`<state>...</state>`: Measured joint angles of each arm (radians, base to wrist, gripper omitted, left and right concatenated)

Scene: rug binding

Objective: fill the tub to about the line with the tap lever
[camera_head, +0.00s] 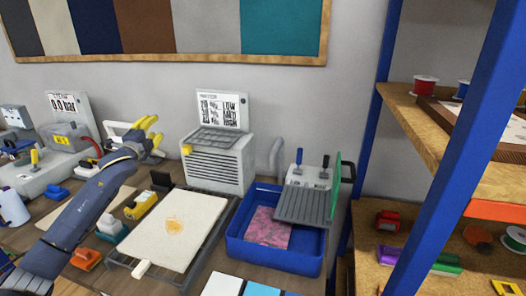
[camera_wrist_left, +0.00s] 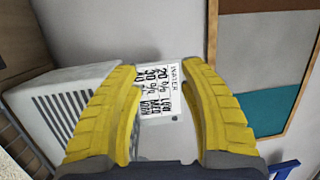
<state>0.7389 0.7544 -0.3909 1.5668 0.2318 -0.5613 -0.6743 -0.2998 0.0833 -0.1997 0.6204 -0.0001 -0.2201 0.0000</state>
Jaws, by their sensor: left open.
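The blue tub (camera_head: 318,265) stands on the bench at centre right. A pink patterned piece (camera_head: 266,228) lies inside, and a grey ribbed board (camera_head: 303,206) slopes over its right part. I cannot make out a fill line or a water level. My left gripper (camera_head: 152,128) is raised left of the white louvred box, well away from the levers. Its yellow fingers (camera_wrist_left: 160,100) are spread with nothing between them.
The white louvred box (camera_head: 215,165) stands between my left gripper and the tap; it also fills the left of the left wrist view (camera_wrist_left: 60,105). A cream mat (camera_head: 170,232) lies on a rack left of the tub. A blue shelf post (camera_head: 380,100) rises at right.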

